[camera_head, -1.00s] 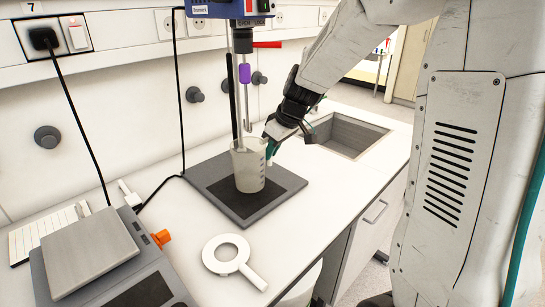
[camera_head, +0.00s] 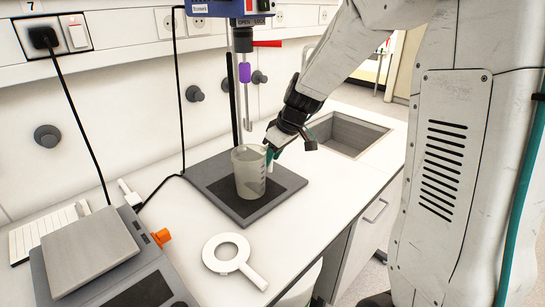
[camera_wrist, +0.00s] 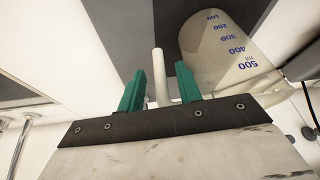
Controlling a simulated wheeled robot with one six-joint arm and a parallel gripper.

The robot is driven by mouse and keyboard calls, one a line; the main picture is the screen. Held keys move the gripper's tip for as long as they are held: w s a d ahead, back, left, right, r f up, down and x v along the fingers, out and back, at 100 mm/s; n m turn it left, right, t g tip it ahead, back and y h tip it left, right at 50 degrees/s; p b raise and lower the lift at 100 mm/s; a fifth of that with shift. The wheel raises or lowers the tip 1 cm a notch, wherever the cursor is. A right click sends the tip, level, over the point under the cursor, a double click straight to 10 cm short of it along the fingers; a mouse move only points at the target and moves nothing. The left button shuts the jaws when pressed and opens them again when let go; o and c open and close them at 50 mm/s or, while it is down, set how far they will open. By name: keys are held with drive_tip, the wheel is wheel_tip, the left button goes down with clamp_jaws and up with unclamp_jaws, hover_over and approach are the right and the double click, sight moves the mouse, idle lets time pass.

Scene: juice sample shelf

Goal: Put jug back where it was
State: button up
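The jug (camera_head: 247,176) is a clear grey measuring beaker with a white handle. It stands upright on the dark plate (camera_head: 218,197) under the stirrer, and no tilt shows. In the wrist view the jug (camera_wrist: 215,65) shows blue marks up to 500 ml. My gripper (camera_head: 271,153) is at the jug's right side, at its handle. In the wrist view the two teal fingers of my gripper (camera_wrist: 165,85) stand apart, with the white handle (camera_wrist: 159,75) between them and narrow gaps beside it.
A scale (camera_head: 88,250) with an orange knob stands at the front left. A white ring with a handle (camera_head: 223,251) lies on the counter in front of the plate. A sink (camera_head: 347,134) is at the back right. The stirrer's stand and cables rise behind.

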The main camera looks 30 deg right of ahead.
drive_tip(key=v, duration=1.2)
drive_tip(key=s+a+m+g+h, duration=0.1)
drive_tip(key=s+a+m, duration=0.2)
drive_tip(key=s, duration=1.1)
drive_tip(key=s+a+f+m+g+h, duration=0.1)
drive_tip(key=s+a, duration=0.3)
drive_tip(key=s, duration=1)
drive_tip(key=shift+a+f+m+g+h, duration=0.3)
drive_tip(key=shift+m+h, duration=0.1)
drive_tip(key=shift+m, duration=0.5)
